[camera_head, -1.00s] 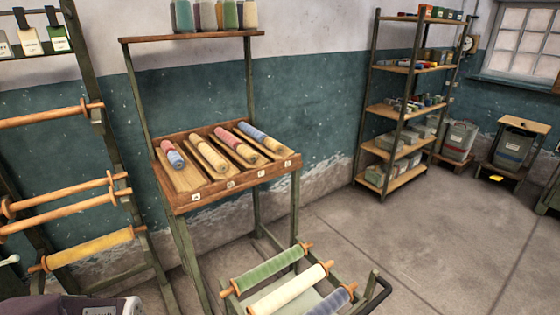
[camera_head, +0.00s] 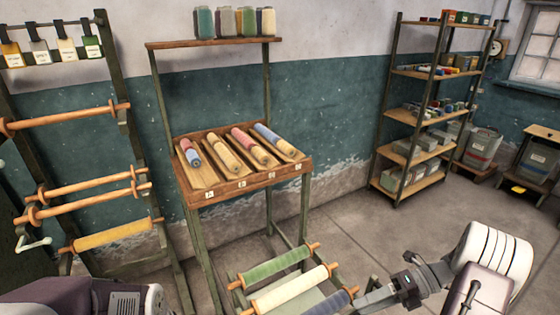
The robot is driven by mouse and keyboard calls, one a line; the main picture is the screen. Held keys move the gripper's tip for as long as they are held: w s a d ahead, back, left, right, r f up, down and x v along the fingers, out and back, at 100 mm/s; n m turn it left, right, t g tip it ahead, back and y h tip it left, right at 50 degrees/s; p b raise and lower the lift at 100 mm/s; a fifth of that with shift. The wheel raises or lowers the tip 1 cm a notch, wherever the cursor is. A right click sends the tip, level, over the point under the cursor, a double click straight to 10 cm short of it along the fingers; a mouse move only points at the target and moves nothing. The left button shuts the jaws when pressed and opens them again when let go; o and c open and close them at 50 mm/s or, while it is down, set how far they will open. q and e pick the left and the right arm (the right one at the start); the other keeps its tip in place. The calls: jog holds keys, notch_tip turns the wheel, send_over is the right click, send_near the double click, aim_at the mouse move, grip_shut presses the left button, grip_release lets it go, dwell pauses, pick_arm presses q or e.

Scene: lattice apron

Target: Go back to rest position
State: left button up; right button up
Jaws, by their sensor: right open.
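My right gripper (camera_head: 366,298) is at the lower right in the head view, on an arm that comes in from the right edge. It is open, with nothing seen between its fingers. Its tips are close to the right end of a blue roll (camera_head: 330,303) in the picture; I cannot tell whether they touch. My left gripper is out of view; only a part of my own body shows at the bottom left.
A green roll (camera_head: 275,264) and a cream roll (camera_head: 290,289) lie beside the blue one. A sloped wooden rack (camera_head: 240,183) holds several rolls behind. A dowel rack (camera_head: 130,150) stands left, shelving (camera_head: 412,152) right. Floor (camera_head: 350,222) between is clear.

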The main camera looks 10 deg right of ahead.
jog(key=s+a+r+n+g+h+p, duration=0.25)
jog(key=s+a+n+h, duration=0.2)
jog(key=a+n, duration=0.4)
jog(key=s+a+r+n+g+h+p, duration=0.15)
jog(key=s+a+r+n+h, duration=0.3)
jog(key=n, duration=0.75)
jog(key=w+d+f+n+t+h, duration=0.3)
jog(key=w+n+t, duration=0.1)
jog(key=n, duration=1)
jog(key=shift+d+f+t, duration=0.2)
jog(key=shift+f+t, duration=0.05)
jog(key=shift+t, duration=0.25)
jog(key=shift+w, duration=0.1)
